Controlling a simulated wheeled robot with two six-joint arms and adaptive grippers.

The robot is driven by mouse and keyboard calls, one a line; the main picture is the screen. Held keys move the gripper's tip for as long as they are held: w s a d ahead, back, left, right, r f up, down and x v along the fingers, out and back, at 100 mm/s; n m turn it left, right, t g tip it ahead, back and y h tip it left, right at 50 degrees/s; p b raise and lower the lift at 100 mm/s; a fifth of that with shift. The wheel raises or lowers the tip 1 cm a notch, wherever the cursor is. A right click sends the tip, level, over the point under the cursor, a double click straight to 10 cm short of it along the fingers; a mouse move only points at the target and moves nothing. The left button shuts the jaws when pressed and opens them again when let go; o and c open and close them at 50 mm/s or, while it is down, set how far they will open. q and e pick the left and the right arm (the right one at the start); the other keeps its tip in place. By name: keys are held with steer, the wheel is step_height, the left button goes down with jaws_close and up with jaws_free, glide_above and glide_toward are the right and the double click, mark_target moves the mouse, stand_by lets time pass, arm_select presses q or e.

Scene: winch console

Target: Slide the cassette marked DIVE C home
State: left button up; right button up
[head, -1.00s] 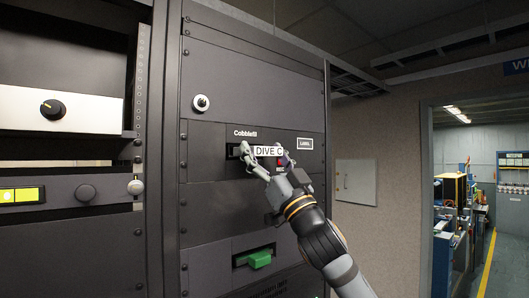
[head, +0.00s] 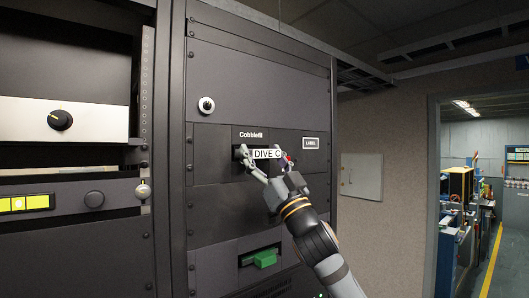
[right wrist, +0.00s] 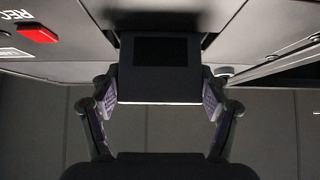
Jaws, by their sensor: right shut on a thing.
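The cassette marked DIVE C (head: 267,154) is at the dark slot of the Cobblefil panel (head: 215,147). Its white label faces out. My right gripper (head: 262,157) is shut on the cassette, one finger on each side. In the right wrist view the dark cassette (right wrist: 160,88) sits between the two finger pads. Its far end meets the panel opening, and part of it stands out from the panel. How deep it sits is hard to tell. My left gripper is not in view.
A red REC button (right wrist: 38,33) is on the panel beside the slot. A lower slot holds a green piece (head: 265,259). Another rack with a black dial (head: 60,120) stands at left. A doorway opens at right.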

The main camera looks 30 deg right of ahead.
mark_target(251, 104)
steer(key=shift+w+a+p, duration=0.1)
steer(key=shift+w+p, duration=1)
steer(key=shift+w, duration=0.05)
steer(key=o, duration=1.3)
steer(key=shift+c, duration=0.2)
step_height(251, 104, up, 10)
